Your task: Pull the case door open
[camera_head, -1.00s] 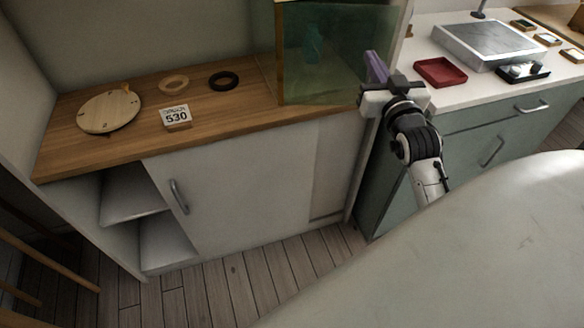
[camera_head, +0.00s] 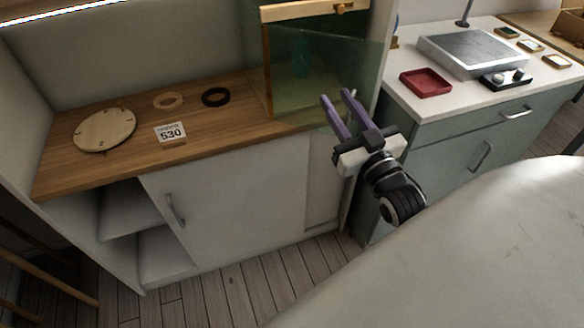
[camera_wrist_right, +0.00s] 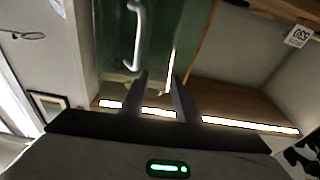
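The glass case (camera_head: 290,75) stands on the wooden counter, with greenish panes, a gold edge and a pale top rail. Its front pane, which I take to be the door (camera_head: 318,108), faces me; I cannot tell whether it is fully closed. My right gripper (camera_head: 336,95) is open and empty, its two purple fingers in front of the pane's right part. In the right wrist view, the fingers (camera_wrist_right: 160,76) point toward a greenish panel with a pale bar handle (camera_wrist_right: 137,38), left of the fingertips and apart from them. No handle shows on the pane in the head view. My left gripper is out of view.
On the wooden counter (camera_head: 225,125) lie a round wooden dial (camera_head: 105,130), two rings and a 530 sign (camera_head: 170,132). The right-hand green cabinet (camera_head: 450,135) carries a red tray (camera_head: 426,82) and a metal plate (camera_head: 472,50). A white cabinet front is below the case.

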